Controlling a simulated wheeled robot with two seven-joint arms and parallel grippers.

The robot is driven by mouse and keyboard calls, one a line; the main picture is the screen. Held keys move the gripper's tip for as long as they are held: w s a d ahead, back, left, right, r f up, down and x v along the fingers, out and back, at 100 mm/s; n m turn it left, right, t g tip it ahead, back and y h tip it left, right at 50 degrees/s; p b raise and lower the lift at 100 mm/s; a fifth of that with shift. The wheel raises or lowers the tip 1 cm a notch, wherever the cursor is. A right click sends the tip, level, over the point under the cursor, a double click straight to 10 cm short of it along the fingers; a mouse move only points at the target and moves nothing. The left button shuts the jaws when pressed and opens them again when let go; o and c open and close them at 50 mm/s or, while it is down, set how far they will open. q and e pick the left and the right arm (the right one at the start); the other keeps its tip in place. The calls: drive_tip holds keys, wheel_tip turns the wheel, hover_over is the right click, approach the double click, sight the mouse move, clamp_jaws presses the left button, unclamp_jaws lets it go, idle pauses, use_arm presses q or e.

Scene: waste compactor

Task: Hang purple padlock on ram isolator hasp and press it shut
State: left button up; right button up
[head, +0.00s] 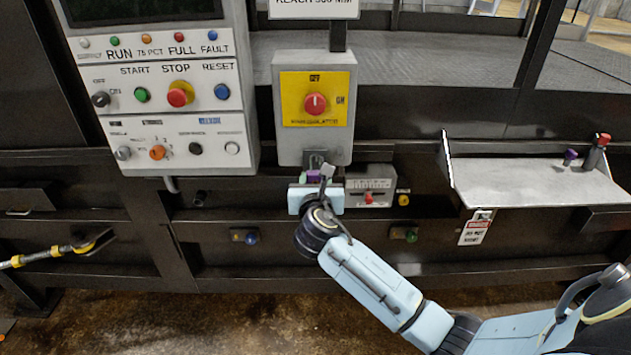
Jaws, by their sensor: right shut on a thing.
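The ram isolator (315,105) is a grey box with a yellow plate and a red rotary knob, in the middle of the head view. Its dark hasp (315,159) sits at the lower edge of the box. The purple padlock (313,179) shows just below the hasp, mostly hidden by my right gripper (320,179). My right gripper is shut on the padlock, its arm coming in from the lower right. I cannot tell whether the shackle passes through the hasp or is closed. My left gripper is not in view.
A control panel (170,120) with buttons stands left of the isolator. A small grey box (371,191) is close to the right of my gripper.

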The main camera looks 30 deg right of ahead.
idle(0.4)
drive_tip(key=shift+p, duration=0.5)
idle(0.3)
drive_tip(key=shift+r+p, duration=0.1)
drive_tip(key=shift+p, duration=0.35)
idle(0.4)
drive_tip(key=shift+p, duration=0.35)
drive_tip(key=shift+r+x, duration=0.15)
drive_tip(key=shift+x, duration=0.85)
drive_tip(key=shift+r+x, duration=0.15)
drive_tip(key=shift+x, duration=0.85)
drive_tip(key=shift+f, duration=0.3)
idle(0.6)
